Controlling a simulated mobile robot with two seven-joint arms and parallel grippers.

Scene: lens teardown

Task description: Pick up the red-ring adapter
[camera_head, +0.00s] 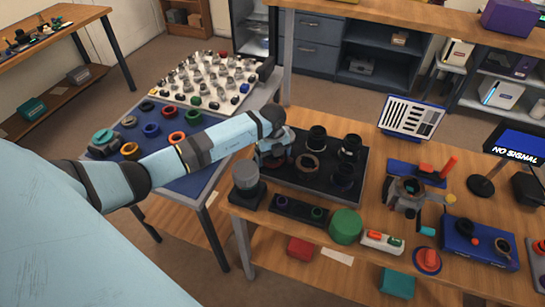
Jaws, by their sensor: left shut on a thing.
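My right gripper is not in view.
Black lens parts (317,137) stand in the tray. A clamp device (405,190) is to the right. Colored rings (152,130) lie on a blue mat at left, beside a white board (183,96) of small parts.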

